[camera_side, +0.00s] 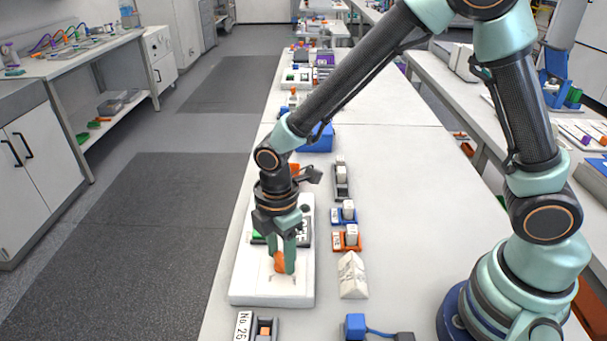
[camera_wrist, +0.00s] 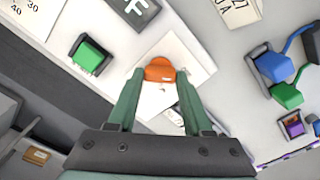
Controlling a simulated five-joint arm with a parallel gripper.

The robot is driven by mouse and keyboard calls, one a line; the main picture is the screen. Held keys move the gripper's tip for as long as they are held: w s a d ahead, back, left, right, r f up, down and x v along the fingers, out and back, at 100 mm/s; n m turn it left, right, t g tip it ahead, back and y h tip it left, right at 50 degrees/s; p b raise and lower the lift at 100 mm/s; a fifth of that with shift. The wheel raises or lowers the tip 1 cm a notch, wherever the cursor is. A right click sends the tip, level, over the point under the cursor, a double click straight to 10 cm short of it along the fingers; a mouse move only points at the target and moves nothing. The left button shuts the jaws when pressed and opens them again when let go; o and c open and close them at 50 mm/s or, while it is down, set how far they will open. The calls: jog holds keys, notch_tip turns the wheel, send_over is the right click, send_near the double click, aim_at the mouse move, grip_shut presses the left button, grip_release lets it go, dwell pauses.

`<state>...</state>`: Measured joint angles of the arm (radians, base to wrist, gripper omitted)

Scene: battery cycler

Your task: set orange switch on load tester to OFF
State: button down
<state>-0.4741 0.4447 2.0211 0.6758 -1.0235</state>
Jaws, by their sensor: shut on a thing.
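The load tester (camera_side: 250,291) is a white panel lying on the bench at the left edge, below my gripper. Its orange switch (camera_side: 280,262) is near the front end of the panel. In the wrist view the orange switch (camera_wrist: 159,70) sits on a pale square plate, between my green fingertips. My gripper (camera_side: 283,266) points down and is shut on the switch; in the wrist view the fingertips (camera_wrist: 158,74) touch either side of it. The switch's position marks are too small to read and partly hidden by the fingers.
A white wedge (camera_side: 352,275), an orange-based holder (camera_side: 347,239) and a blue-based holder (camera_side: 344,214) stand to the right. A blue connector (camera_side: 356,326) lies in front.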

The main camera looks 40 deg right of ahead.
aim_at(281, 258)
jog(key=shift+c, duration=1.6)
grip_release()
notch_tip(281, 258, up, 12)
jog(key=shift+r, duration=0.1)
jog(key=s+d+r+m+t, duration=0.2)
jog(key=d+r+m, duration=0.1)
jog(key=d+m, duration=0.5)
jog(key=s+d+r+m+t, duration=0.3)
jog(key=d+r+m, duration=0.1)
jog(key=d+m, duration=0.5)
jog(key=shift+s+d+r+t, duration=0.15)
jog(key=shift+d+r+t, duration=0.05)
jog(key=shift+r+t, duration=0.1)
